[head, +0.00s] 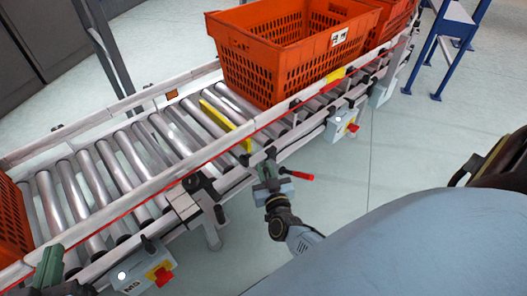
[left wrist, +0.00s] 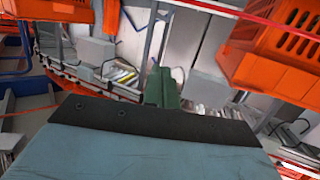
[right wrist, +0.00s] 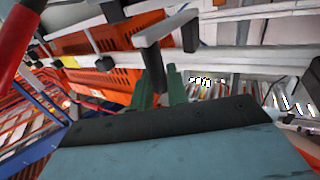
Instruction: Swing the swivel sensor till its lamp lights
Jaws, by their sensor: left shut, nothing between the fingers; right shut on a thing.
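The swivel sensor (right wrist: 153,58) shows in the right wrist view as a dark grey bar and block by the conveyor's rail. My right gripper (head: 267,172) is at the conveyor's near side in the head view. Its green fingers (right wrist: 163,85) are shut on the sensor's lower end. The fingers hide part of the sensor, and I cannot make out its lamp. My left gripper (head: 48,264) is at the lower left by the near rail. Its green fingers (left wrist: 163,86) are shut and empty.
A roller conveyor (head: 130,150) runs diagonally, with a yellow bar (head: 226,124) across it. Orange totes stand on it, a large one (head: 270,75) at the upper middle. Grey boxes with red knobs hang on the near side (head: 343,124). A red handle (head: 300,176) projects beside my right gripper.

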